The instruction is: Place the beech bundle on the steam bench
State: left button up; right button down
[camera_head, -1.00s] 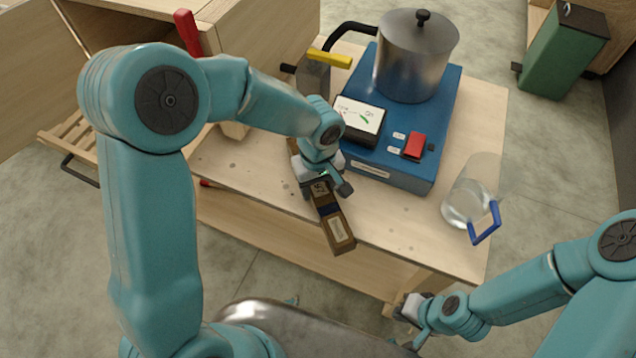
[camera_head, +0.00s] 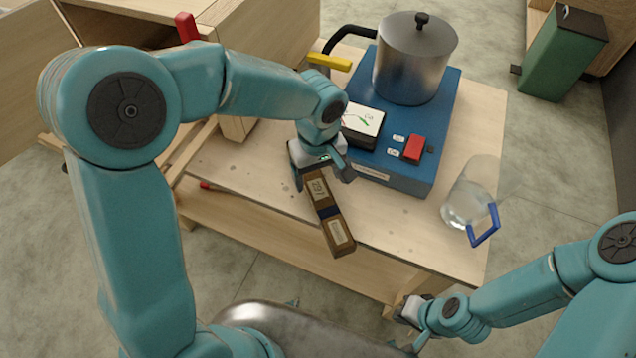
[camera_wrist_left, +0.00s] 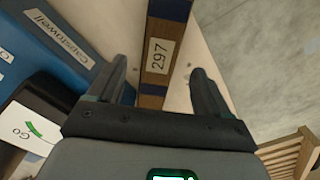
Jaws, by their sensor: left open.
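The beech bundle (camera_head: 330,213) is a long brown wooden bar with a dark blue band and pale labels. It lies on the pale wooden steam bench (camera_head: 400,220), its near end reaching the front edge in the picture. In the left wrist view the bundle (camera_wrist_left: 172,42) shows a label reading 297 and lies between the finger lines. My left gripper (camera_head: 322,180) is open and empty, just above the bundle's far end. My right gripper (camera_head: 408,318) is low at the bench's front right; its fingers are too small to read.
A blue heater unit (camera_head: 410,175) with a red switch carries a steel pot (camera_head: 415,60). A wooden cabinet (camera_head: 270,40) stands behind left. A green canister (camera_head: 563,55) is far right.

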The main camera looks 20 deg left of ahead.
aim_at(318, 189)
pick_arm(q)
notch_tip(318, 189, up, 6)
dwell(0.8)
